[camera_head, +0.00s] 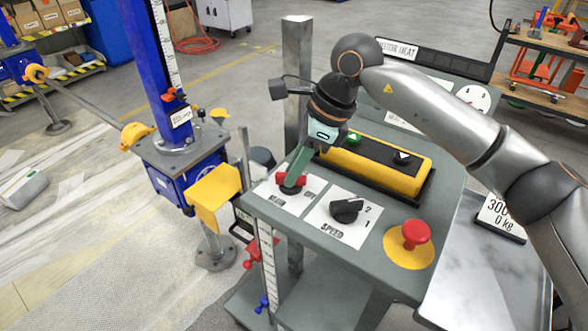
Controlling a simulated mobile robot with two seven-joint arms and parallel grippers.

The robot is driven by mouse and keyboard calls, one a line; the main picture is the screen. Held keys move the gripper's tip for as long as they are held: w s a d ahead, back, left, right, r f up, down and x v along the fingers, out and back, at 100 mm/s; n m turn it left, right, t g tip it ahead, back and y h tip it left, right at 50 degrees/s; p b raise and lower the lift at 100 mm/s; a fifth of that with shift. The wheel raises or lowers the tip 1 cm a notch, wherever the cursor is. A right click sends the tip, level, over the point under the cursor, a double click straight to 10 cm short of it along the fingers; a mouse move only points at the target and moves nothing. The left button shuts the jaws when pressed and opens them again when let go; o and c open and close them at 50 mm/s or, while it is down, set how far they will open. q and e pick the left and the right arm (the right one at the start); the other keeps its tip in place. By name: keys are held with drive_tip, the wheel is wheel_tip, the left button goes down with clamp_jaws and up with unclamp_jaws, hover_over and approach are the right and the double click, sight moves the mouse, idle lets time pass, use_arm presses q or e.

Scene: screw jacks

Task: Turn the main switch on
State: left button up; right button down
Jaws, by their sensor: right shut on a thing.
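The main switch (291,180) is a red knob on a white label plate at the left of the grey control panel (330,230). Its label is partly covered by my gripper. My right gripper (290,184) reaches down from above with its green fingers shut on the red knob. The exact angle of the knob is hard to tell behind the fingers. My left gripper is not in view.
A black speed knob (346,210) and a red mushroom button (415,235) on a yellow disc sit right of the switch. A yellow box (395,172) with buttons lies behind. A blue screw jack (175,150) stands left of the panel. A metal tray (480,270) is at the right.

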drive_tip(key=n+g, duration=0.1)
drive_tip(key=n, duration=0.1)
drive_tip(key=shift+w+r+n, duration=0.1)
drive_tip(key=shift+w+n, duration=0.05)
drive_tip(key=shift+n, duration=0.25)
drive_tip(key=n+g+p, duration=0.1)
drive_tip(key=n, duration=0.2)
drive_tip(key=shift+n+g+h, duration=0.3)
drive_tip(key=n+p, duration=0.1)
drive_tip(key=n, duration=0.2)
drive_tip(key=shift+w+a+g+h, duration=0.1)
drive_tip(key=shift+w+g+h, duration=0.05)
drive_tip(key=shift+g+h, duration=0.25)
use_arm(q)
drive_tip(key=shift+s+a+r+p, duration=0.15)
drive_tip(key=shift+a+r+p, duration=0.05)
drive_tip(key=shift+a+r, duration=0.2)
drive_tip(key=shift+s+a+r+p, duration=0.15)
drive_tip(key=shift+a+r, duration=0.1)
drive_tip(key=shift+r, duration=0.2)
use_arm(e)
drive_tip(key=shift+n+g+h, duration=0.3)
drive_tip(key=shift+n, duration=0.7)
drive_tip(key=c, duration=0.8)
unclamp_jaws()
drive_tip(key=shift+c, duration=0.2)
